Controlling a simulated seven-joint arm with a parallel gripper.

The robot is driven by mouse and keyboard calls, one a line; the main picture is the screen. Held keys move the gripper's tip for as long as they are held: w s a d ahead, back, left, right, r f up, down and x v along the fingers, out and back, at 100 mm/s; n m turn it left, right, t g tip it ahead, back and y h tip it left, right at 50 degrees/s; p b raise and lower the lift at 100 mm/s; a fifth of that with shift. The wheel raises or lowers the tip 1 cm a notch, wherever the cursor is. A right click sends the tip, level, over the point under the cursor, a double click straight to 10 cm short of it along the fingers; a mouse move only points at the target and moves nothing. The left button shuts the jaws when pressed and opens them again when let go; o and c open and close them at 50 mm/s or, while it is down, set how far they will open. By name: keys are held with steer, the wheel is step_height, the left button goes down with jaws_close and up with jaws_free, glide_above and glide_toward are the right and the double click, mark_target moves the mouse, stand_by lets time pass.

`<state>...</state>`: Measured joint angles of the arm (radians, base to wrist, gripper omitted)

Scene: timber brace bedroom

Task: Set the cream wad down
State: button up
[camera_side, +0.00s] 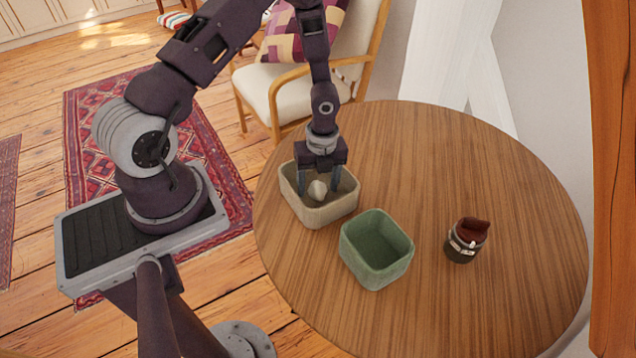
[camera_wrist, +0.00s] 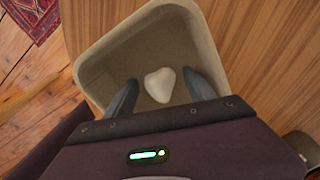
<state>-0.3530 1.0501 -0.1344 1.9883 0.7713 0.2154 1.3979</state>
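The cream wad (camera_side: 317,190) is a small pale lump inside the beige bin (camera_side: 322,216) on the round wooden table. My gripper (camera_side: 319,190) points down into that bin, with one finger on each side of the wad. In the wrist view, the wad (camera_wrist: 159,85) lies between the fingertips (camera_wrist: 161,80), with a gap on both sides, so the gripper is open. The beige bin's walls (camera_wrist: 92,71) surround the wad and fingertips there. I cannot tell for sure whether the wad touches the bin floor.
A green bin (camera_side: 376,272) stands just in front and right of the beige bin. A dark jar with a reddish-brown thing in its top (camera_side: 466,240) stands farther right. The table's right side (camera_side: 520,215) is clear. A cushioned chair (camera_side: 290,90) stands behind the table.

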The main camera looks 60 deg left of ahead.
step_height(320, 180, up, 12)
steer(key=n, duration=0.2)
step_height(320, 180, up, 12)
steer(key=n+t+y, duration=0.2)
steer(key=n, duration=0.4)
glide_above(319, 182)
steer(key=s+d, duration=0.1)
steer(key=s, duration=0.1)
steer(key=s+d+r+n+t, duration=0.2)
steer(key=s+d+r+n, duration=0.2)
steer(key=s+r+n, duration=0.2)
step_height(319, 182, up, 3)
steer(key=shift+s+f+n, duration=0.15)
steer(key=shift+s+n, duration=0.05)
steer(key=shift+n, duration=0.2)
steer(key=shift+o, duration=0.4)
steer(key=s+d+r+n+t+h, duration=0.2)
steer(key=s+d+r+n, duration=0.2)
steer(key=s, duration=0.4)
steer(key=d+n, duration=0.1)
steer(key=n, duration=0.1)
steer(key=shift+s+n, duration=0.3)
steer(key=shift+n, duration=0.1)
steer(key=shift+d, duration=0.1)
steer(key=shift+w, duration=0.15)
